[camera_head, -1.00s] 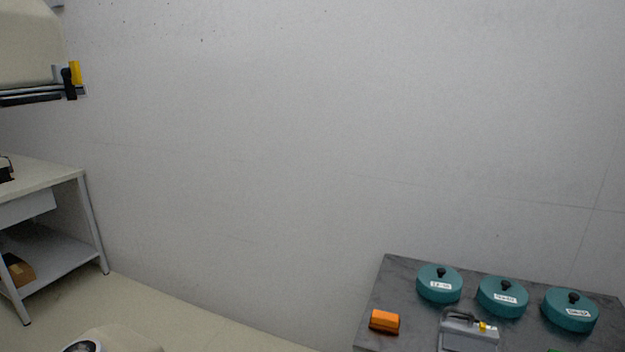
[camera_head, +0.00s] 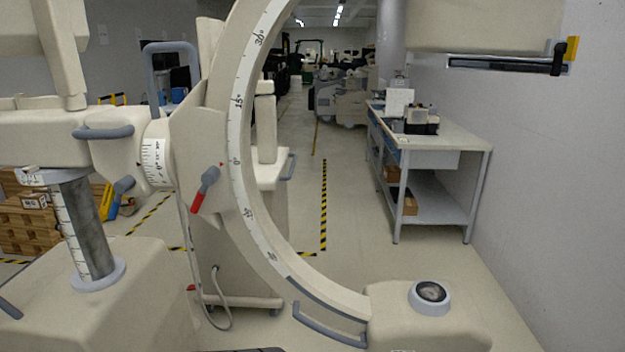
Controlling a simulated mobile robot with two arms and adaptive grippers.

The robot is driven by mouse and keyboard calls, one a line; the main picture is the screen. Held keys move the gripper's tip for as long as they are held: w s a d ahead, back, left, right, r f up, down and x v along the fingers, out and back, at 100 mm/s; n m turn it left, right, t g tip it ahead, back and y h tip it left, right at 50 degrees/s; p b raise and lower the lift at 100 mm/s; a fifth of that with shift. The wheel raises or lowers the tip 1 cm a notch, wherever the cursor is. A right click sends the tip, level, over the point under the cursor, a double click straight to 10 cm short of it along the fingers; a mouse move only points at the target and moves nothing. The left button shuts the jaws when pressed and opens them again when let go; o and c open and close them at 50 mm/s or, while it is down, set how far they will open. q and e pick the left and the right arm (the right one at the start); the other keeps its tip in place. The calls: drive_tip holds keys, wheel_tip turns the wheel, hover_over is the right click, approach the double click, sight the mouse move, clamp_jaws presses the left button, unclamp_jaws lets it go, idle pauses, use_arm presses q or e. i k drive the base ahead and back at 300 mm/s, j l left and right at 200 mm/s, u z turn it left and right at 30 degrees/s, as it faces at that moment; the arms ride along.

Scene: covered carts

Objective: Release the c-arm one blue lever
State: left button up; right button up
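A large cream C-arm (camera_head: 243,130) with a marked degree scale fills the left and middle of the head view. A lever with a grey hub and a blue handle (camera_head: 114,207) hangs below the horizontal arm, beside the round scale collar, and points down and slightly left. A second lever with a red handle (camera_head: 198,201) sits on the bracket next to the arc and also points down. Neither of my grippers is in view.
A grey workbench (camera_head: 445,148) with a lower shelf stands at the right by the wall. The C-arm's lower housing (camera_head: 430,325) occupies the bottom right. Stacked wooden pallets (camera_head: 28,228) are at the far left. Open floor (camera_head: 350,225) with yellow-black tape lies between.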

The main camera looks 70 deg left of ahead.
sight(123, 185)
drive_tip(key=u, duration=3.35)
